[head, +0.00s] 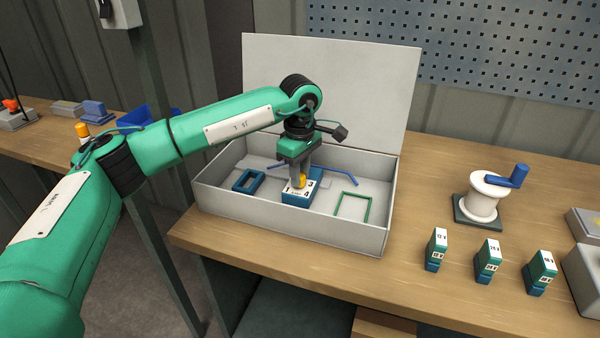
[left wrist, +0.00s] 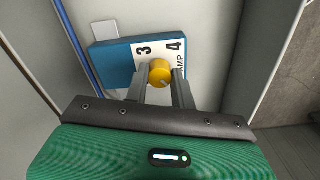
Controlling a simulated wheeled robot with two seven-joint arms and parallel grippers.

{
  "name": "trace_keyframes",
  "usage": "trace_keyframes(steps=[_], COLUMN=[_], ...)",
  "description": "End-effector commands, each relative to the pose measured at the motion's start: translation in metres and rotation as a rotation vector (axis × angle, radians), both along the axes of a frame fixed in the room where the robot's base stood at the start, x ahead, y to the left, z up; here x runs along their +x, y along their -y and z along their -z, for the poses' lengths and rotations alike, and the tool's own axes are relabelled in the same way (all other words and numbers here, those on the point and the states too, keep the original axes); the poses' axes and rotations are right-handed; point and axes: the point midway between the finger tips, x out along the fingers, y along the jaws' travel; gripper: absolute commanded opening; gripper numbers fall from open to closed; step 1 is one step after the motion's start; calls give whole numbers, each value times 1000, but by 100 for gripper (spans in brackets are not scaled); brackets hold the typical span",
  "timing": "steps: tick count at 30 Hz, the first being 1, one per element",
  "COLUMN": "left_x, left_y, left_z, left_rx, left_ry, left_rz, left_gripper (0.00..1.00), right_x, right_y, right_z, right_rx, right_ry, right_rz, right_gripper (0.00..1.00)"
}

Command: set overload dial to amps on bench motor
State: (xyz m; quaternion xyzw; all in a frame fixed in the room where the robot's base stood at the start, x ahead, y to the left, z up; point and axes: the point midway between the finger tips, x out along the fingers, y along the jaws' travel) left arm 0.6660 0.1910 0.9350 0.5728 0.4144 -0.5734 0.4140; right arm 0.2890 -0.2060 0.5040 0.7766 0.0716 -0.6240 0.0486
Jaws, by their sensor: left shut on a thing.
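The overload unit (head: 297,195) is a blue block with a white face, inside the open grey box (head: 315,231). In the left wrist view its white face (left wrist: 147,48) carries the numbers 3 and 4 and part of the word AMP. The yellow dial (left wrist: 160,72) stands on this face; it also shows in the head view (head: 302,181). My left gripper (head: 301,177) points down into the box and is shut on the dial, one finger on each side. The dial's pointer setting is too small to tell. My right gripper is not in view.
The box's raised lid (head: 330,85) stands behind my left gripper. Several green blocks (head: 436,249) and a white spool with a blue handle (head: 484,195) stand on the bench at right.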

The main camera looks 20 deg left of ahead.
Motion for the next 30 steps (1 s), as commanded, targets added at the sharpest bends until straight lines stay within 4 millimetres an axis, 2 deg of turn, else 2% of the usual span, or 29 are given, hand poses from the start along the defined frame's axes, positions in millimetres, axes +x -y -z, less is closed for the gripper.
trace_keyframes(steps=[8, 9, 12, 23, 26, 30], left_x=[1, 1, 1, 1, 1, 1], left_y=[-1, -1, -1, 0, 0, 0], left_z=[-3, -3, -2, -5, -17, -46], left_rx=[-2, -1, -2, 0, -1, -1], left_ry=[5, 5, 5, 3, 5, 7], left_rz=[-2, -2, -2, -1, -1, -2], left_gripper=[2, 27, 46, 47, 47, 47], right_x=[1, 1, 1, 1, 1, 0], right_y=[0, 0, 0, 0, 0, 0], right_z=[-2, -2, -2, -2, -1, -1], right_rx=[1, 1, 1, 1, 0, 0], right_ry=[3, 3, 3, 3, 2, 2], right_rz=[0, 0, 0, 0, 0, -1], right_gripper=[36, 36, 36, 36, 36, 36])
